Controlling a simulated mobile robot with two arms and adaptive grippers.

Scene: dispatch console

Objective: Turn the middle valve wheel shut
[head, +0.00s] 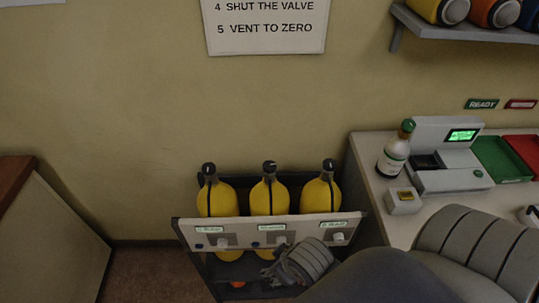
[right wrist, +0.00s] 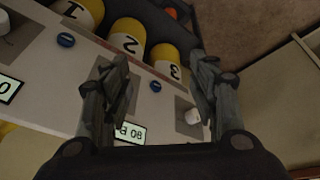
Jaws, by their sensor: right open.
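A tilted pale panel (head: 305,232) fronts a rack of yellow cylinders. It carries three small white valve wheels, each with a lit display above. The middle wheel (head: 280,240) sits between the left wheel (head: 222,242) and the right wheel (head: 338,237). My right gripper (head: 275,270) is just below the middle wheel in the head view. In the right wrist view the gripper (right wrist: 160,85) is open with nothing between its fingertips. One white wheel (right wrist: 192,116) shows beside one finger; the middle wheel seems hidden behind the other finger. My left gripper is out of view.
Yellow cylinders (head: 269,199) stand behind the panel. To the right, a counter (head: 373,190) bears a bottle (head: 394,152), a grey device (head: 448,180) and a green tray (head: 503,158). A cabinet (head: 50,235) stands at left. Floor between it and the rack is clear.

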